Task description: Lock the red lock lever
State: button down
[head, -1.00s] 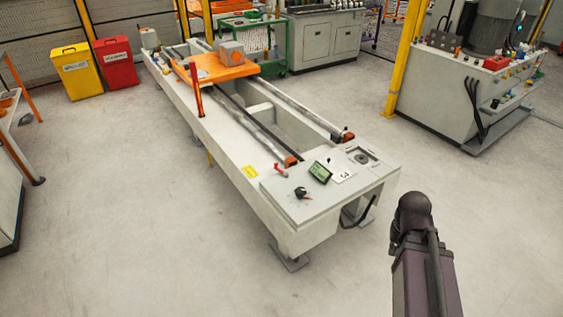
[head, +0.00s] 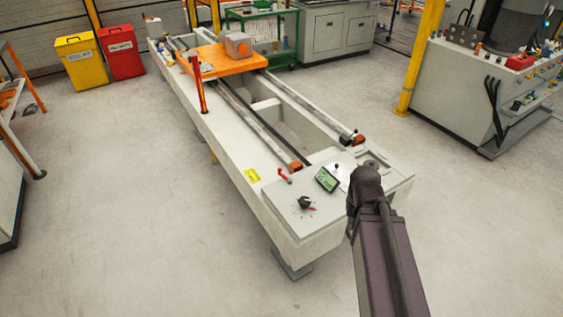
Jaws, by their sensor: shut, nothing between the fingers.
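A small red lever (head: 284,175) stands tilted on the near end of the long grey bed (head: 235,158), just behind the control panel. A taller red upright handle (head: 199,88) stands at the front side of the orange carriage (head: 228,64). I cannot tell from the picture which of the two is the lock lever. My dark arm rises from the bottom right and covers part of the right side of the panel. My gripper does not show. No contact with either red lever is visible.
The panel (head: 300,222) carries a black rotary knob (head: 304,202) and a green-lit display (head: 327,179). Yellow (head: 80,62) and red (head: 120,58) bins stand at the back left. A grey hydraulic unit (head: 470,95) stands at right. The floor left of the bed is clear.

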aim_at(290, 181)
jog(key=z, duration=0.05)
jog(key=i, duration=1.05)
jog(key=z, duration=0.4)
